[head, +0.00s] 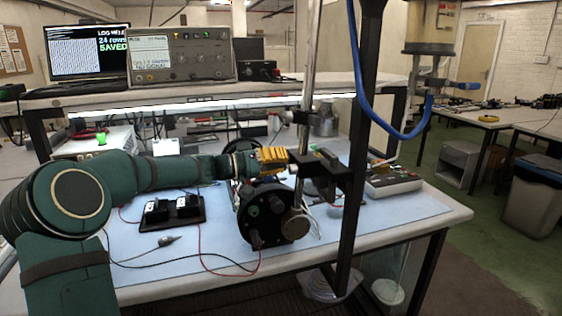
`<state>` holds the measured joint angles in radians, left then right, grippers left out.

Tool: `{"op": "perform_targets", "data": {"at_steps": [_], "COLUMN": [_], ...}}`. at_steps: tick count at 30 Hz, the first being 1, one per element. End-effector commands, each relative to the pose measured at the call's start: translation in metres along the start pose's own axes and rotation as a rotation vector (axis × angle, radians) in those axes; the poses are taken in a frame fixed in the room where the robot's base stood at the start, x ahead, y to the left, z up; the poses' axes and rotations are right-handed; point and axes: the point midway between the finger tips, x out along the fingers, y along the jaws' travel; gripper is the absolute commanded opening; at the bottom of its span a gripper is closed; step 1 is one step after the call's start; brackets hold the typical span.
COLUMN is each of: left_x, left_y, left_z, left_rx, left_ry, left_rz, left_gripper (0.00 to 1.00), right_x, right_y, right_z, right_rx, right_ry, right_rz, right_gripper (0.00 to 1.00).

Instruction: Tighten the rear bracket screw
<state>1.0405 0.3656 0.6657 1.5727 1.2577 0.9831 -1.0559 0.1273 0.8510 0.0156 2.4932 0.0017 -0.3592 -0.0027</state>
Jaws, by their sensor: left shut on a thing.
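A black sealed cylinder (270,216) with fittings on its round end face sits above the blue mat at the middle of the bench. A dark bracket (328,177) is clamped on the upright metal pole just right of it. The rear bracket screw cannot be made out. My left gripper (252,163) reaches in from the left, over the top of the cylinder. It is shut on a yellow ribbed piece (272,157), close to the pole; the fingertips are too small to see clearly. My right gripper is not in view.
A black two-part holder (172,210) with red and black leads lies left of the cylinder. A dark upright post (360,150) and a blue hose (372,112) stand in front. A grey box with buttons (391,183) is at right.

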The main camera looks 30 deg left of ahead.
Motion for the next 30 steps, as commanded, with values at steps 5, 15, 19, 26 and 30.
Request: {"op": "perform_targets", "data": {"at_steps": [5, 15, 19, 26, 30], "left_x": [-0.0011, -0.0013, -0.0011, -0.0005, -0.0050], "left_y": [-0.0028, -0.0035, -0.0031, -0.0018, -0.0017], "left_z": [0.0021, 0.0026, 0.0021, 0.0013, 0.0007], "left_rx": [0.016, 0.016, 0.016, 0.017, 0.017], "left_ry": [-0.004, -0.005, -0.004, -0.002, -0.001], "left_rz": [-0.003, -0.004, -0.004, -0.002, -0.003], "left_gripper": [0.00, 0.00, 0.56, 0.56, 0.56], "right_x": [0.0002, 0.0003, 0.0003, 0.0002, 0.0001], "right_y": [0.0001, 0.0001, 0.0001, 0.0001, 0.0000], "right_z": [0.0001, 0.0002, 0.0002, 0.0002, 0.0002], "right_rx": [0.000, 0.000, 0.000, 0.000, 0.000], "right_ry": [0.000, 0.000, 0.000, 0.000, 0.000], "right_rz": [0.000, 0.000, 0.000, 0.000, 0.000], "right_gripper": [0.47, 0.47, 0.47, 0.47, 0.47]}}
